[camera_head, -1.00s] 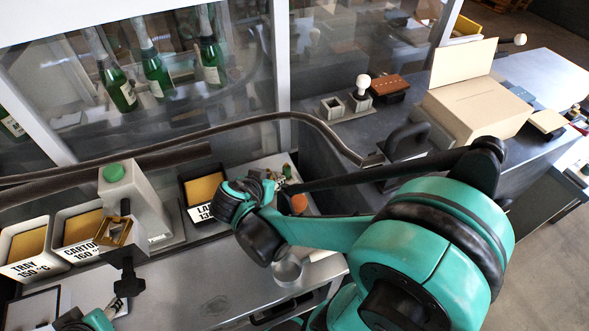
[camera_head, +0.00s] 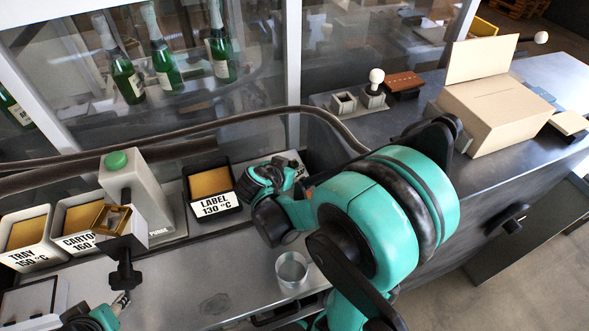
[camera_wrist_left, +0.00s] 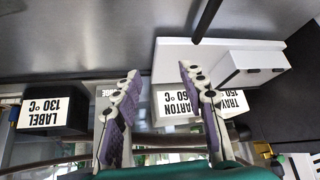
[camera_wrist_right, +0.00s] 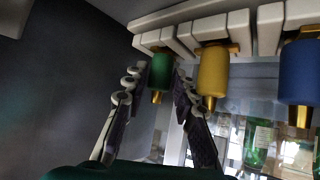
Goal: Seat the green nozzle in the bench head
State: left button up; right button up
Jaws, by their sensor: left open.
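The green nozzle (camera_wrist_right: 161,70) hangs in a pale slotted rack (camera_wrist_right: 183,40) in the right wrist view. My right gripper (camera_wrist_right: 158,80) is open, with one finger on either side of the green nozzle; I cannot tell whether either finger touches it. In the head view my right gripper (camera_head: 283,172) is at the far side of the bench, and its own arm hides much there. What looks like the bench head, a grey block with a brass fitting (camera_head: 112,218), stands left of centre. My left gripper (camera_wrist_left: 158,85) is open and empty; it shows partly in the head view (camera_head: 120,302).
A yellow nozzle (camera_wrist_right: 212,75) and a blue nozzle (camera_wrist_right: 299,72) hang beside the green one. Trays marked LABEL (camera_head: 215,207), CARTON (camera_head: 72,243) and TRAY (camera_head: 32,262) line the bench. A clear cup (camera_head: 291,270) stands near the front edge. A carton (camera_head: 490,110) sits right.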

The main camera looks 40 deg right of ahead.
grip_shut()
jog(key=shift+r, duration=0.1)
